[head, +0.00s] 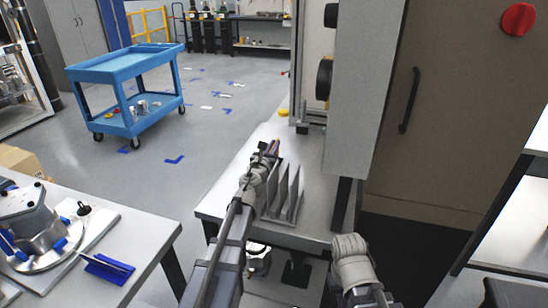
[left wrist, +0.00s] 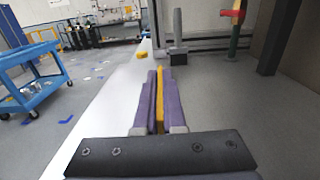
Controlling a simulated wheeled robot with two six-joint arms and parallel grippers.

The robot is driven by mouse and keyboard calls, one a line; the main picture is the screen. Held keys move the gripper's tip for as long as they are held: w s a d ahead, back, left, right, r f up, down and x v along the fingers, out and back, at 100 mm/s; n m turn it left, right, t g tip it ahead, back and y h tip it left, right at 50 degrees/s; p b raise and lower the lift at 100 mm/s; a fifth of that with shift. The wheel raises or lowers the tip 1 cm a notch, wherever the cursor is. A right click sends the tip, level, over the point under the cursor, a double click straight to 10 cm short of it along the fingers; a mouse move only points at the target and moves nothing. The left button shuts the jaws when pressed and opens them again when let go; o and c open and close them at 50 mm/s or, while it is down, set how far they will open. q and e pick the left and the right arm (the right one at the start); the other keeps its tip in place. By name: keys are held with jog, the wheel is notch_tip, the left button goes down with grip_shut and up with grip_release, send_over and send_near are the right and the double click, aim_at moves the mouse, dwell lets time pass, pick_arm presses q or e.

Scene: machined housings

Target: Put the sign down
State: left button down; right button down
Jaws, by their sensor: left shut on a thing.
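My left gripper (head: 270,150) reaches over the grey table (head: 222,204) in the head view. In the left wrist view its two purple fingers (left wrist: 160,98) are shut on a thin yellow strip (left wrist: 160,100), which looks like the sign seen edge-on. Its face is hidden between the fingers, and I cannot tell whether its far edge touches the table. In the head view the sign is too small to make out at the fingertips. One link of my right arm shows at the lower middle, but its gripper is out of view.
Upright grey plates (head: 286,196) stand on the table just right of my left arm. A yellow object (head: 283,112) lies near the far edge. A dark upright post (left wrist: 178,40) stands ahead of the fingers, with a red-handled object (left wrist: 236,28) beyond. Grey tabletop (left wrist: 225,100) right of the fingers is clear.

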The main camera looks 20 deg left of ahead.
dwell(0.3)
pick_arm(q)
notch_tip(320, 180, up, 10)
jog(key=p, duration=1)
